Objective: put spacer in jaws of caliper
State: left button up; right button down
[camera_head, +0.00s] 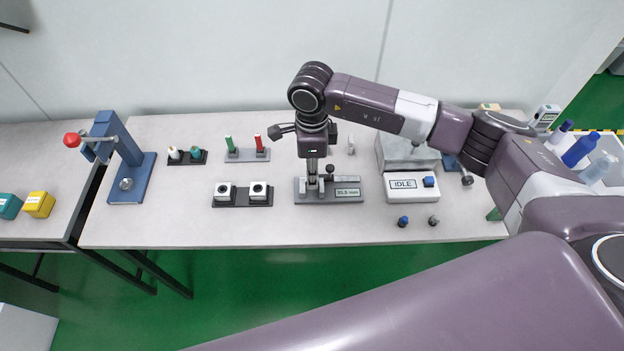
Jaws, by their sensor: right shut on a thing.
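The caliper (335,197) is a grey block fixture with upright jaws near the middle of the table's front. Its label shows a reading that looks like 30.5 mm. My right gripper (313,178) points straight down over the left part of the caliper. It is shut on the spacer, which is mostly hidden between the fingers at jaw height. I cannot tell whether the spacer touches the jaws. My left gripper is not in view.
Left of the caliper is a black tray (242,204) with two white blocks; behind it is a rack (247,155) with green and red pins. A blue press (126,165) stands at far left. An IDLE tester (412,193) and two small knobs are at right.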

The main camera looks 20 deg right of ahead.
notch_tip(320, 180, down, 4)
jog(key=shift+f+p, duration=0.1)
jog(key=shift+p, duration=0.3)
jog(key=shift+f+b, duration=0.2)
jog(key=shift+b, duration=0.1)
jog(key=c, duration=1.6)
grip_release()
jog(key=shift+r, duration=0.1)
